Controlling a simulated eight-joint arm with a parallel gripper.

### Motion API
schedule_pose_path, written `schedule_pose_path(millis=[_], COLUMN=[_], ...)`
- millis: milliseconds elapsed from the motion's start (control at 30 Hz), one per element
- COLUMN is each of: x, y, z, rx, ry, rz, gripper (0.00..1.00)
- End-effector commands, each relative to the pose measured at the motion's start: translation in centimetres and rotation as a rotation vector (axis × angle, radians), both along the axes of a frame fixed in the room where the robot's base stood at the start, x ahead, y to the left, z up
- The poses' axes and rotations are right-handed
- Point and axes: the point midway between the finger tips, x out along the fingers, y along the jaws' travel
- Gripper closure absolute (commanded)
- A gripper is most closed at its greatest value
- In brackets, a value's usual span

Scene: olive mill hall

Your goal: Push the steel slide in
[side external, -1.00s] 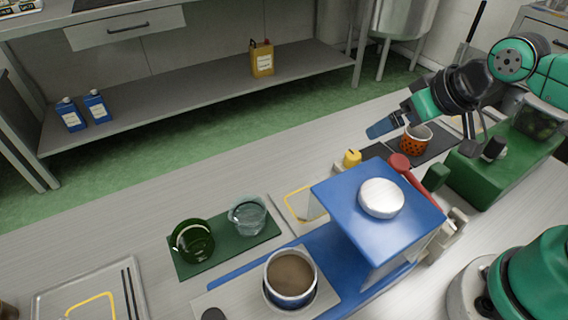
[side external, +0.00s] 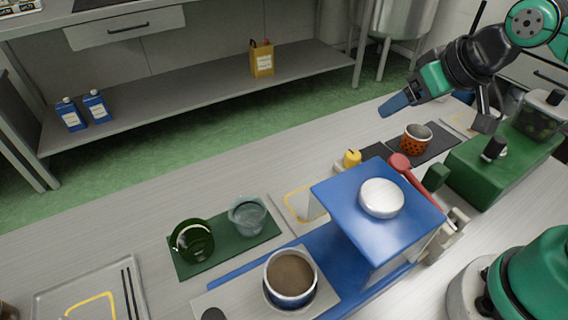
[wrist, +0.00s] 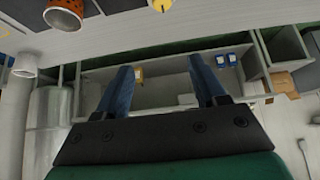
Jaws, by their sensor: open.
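A blue machine (side external: 360,205) with a round pale knob (side external: 381,198) on top stands on the counter. A red-handled lever (side external: 402,164) and a pale grey fitting (side external: 448,240) are on its right side. A flat pale plate (side external: 225,296) reaches out at its front left. I cannot tell for certain which part is the steel slide. My gripper (side external: 396,104) is in the air behind and above the machine, apart from it. In the wrist view my gripper's two blue fingers (wrist: 161,80) are spread with nothing between them.
A pot of brown stuff (side external: 291,275) stands at the machine's front. A green mat (side external: 210,262) carries two glass vessels. An orange spotted cup (side external: 416,139) sits on a dark mat behind the machine. A green box (side external: 490,172) stands to the right. The counter's back left is clear.

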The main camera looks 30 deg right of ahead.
Motion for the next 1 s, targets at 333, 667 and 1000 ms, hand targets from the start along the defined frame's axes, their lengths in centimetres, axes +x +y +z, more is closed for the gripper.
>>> schedule_pose_path(millis=[333,667,1000], x=[1.0,-2.8,-8.4], y=[9.3,23.3,30.7], z=[2.7,2.6,-0.9], rx=[-0.061,-0.151,-0.194], ry=[0.090,0.162,0.172], rz=[0.507,1.259,1.729], gripper=[0.36,0.36,0.36])
